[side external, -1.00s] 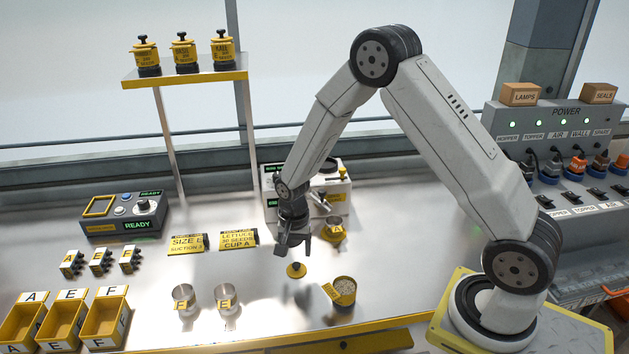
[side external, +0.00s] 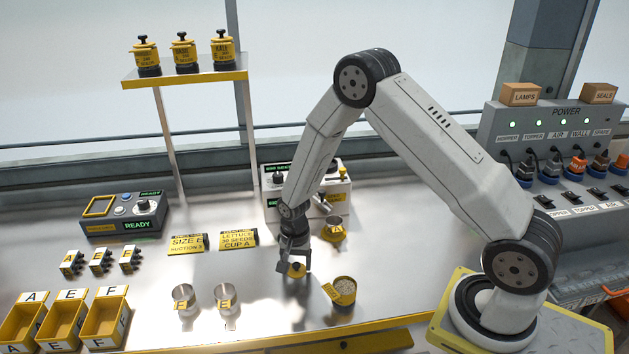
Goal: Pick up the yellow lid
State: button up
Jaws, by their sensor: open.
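The yellow lid (side external: 297,271), a small disc with a dark knob, lies on the steel bench in the side external view. My gripper (side external: 294,264) points down over the lid, with its jaws open around or just above the knob. The fingers partly hide the knob, so I cannot tell whether they touch it. The lid still appears to rest on the bench.
Two metal cups (side external: 227,301) stand to the left. A white machine (side external: 335,190) stands behind. Yellow bins (side external: 108,318) are at far left. Bare bench lies between the lid and the cups.

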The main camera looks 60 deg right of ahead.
dwell(0.3)
grip_shut()
jog(key=shift+r, duration=0.1)
jog(key=shift+r, duration=1.05)
jog(key=s+a+r, duration=0.1)
jog(key=s+r, duration=0.9)
jog(key=s, duration=0.4)
jog(key=shift+r, duration=0.35)
